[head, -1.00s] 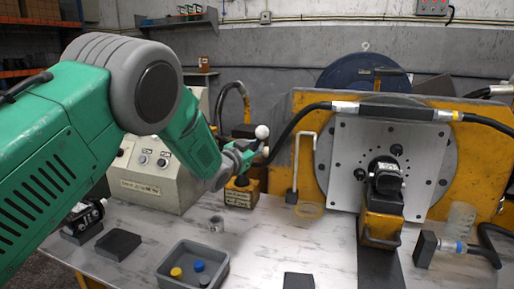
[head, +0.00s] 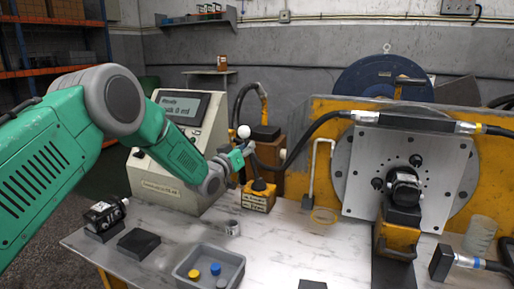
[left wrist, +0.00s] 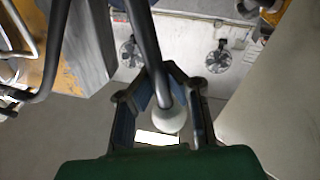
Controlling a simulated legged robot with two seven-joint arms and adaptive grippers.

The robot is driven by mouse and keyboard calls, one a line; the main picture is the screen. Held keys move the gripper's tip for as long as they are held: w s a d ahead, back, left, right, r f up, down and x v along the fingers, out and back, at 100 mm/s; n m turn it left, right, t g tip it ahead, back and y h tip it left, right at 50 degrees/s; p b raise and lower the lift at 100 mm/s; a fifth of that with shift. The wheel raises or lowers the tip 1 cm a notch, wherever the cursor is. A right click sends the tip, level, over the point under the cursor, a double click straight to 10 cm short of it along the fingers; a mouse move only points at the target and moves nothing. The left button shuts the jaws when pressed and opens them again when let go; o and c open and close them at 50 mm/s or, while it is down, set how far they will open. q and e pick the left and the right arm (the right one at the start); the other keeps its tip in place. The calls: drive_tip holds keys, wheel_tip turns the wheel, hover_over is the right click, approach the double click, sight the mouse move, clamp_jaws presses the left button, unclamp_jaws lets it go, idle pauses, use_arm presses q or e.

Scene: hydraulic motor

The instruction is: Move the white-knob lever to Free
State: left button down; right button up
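The white-knob lever rises from a black boot on a small yellow base block (head: 257,200). Its white knob (head: 243,131) is at the upper end, and the lever leans to the left in the head view. My left gripper (head: 247,150) is at the rod just below the knob, reaching in from the left. In the left wrist view, the fingers (left wrist: 163,72) close in on both sides of the dark rod, with the white knob (left wrist: 169,120) between them and the palm. The lettering on the block is too small to read. My right gripper is not in view.
A control console (head: 178,140) with a screen stands behind my left arm. A grey tray (head: 232,270) with coloured caps lies in front. A yellow motor stand (head: 325,150) with a black hose (head: 310,128) is to the right. The marble-look tabletop (head: 290,245) is partly clear.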

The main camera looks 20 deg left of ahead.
use_arm(q)
drive_tip(key=shift+a+f+n, duration=0.4)
drive_tip(key=shift+a+n, duration=0.4)
drive_tip(key=shift+y, duration=0.3)
drive_tip(key=c, duration=1.6)
unclamp_jaws()
drive_tip(key=shift+a, duration=0.1)
drive_tip(key=shift+o, duration=0.2)
drive_tip(key=shift+a, duration=0.1)
drive_tip(key=shift+s, duration=0.15)
drive_tip(key=v, duration=1.1)
drive_tip(key=shift+s+a+f, duration=0.2)
drive_tip(key=shift+s+f, duration=0.1)
drive_tip(key=shift+f, duration=0.1)
